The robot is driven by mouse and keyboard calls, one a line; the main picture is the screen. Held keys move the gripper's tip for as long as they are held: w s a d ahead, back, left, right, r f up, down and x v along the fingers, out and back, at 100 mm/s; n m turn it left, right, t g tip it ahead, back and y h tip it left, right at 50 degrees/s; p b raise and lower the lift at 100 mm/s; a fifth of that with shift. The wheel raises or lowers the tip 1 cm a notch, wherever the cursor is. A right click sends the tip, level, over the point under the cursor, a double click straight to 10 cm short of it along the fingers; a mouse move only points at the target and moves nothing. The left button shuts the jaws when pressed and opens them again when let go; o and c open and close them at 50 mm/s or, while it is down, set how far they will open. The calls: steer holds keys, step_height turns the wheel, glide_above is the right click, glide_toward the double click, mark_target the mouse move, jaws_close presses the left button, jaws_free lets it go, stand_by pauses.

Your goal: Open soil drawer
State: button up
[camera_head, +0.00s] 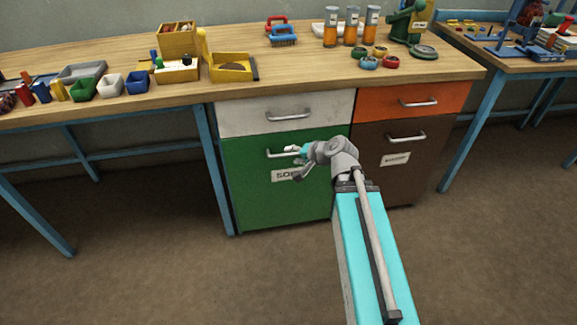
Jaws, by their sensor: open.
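The soil drawer (250,195) is the large green front in the cabinet under the workbench, left of centre. It looks shut, flush with the fronts around it. Its white label (281,176) reads "SO", with the rest hidden behind my gripper. Its pale bar handle (275,154) runs across the upper part of the front, and its right portion is overlapped by my gripper. My gripper (297,162) is open, with its fingers pointing left at the handle's right portion. I cannot tell whether they touch the handle.
Above the green front is a white drawer (250,115). To the right are an orange drawer (385,101) and a brown drawer (375,165), both shut. The wooden benchtop (310,80) holds trays, jars and tools. The floor (270,275) before the cabinet is clear.

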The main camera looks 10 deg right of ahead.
mark_target(290, 155)
steer(key=w+d+f+m+t+b, duration=0.2)
steer(key=f+b, duration=0.4)
steer(key=b, duration=0.3)
steer(key=w+d+f+m+t+b, duration=0.2)
steer(key=d+f+m+t+b, duration=0.2)
steer(key=b, duration=0.5)
steer(key=shift+w+d+f+m+h, duration=0.15)
steer(key=shift+d+f+m+h, duration=0.25)
steer(key=shift+f, duration=0.9)
steer(key=shift+w+a, duration=0.1)
steer(key=shift+b+x, duration=1.25)
steer(key=shift+x, duration=5.55)
steer(key=shift+a, duration=0.15)
steer(key=shift+c, duration=0.2)
jaws_close()
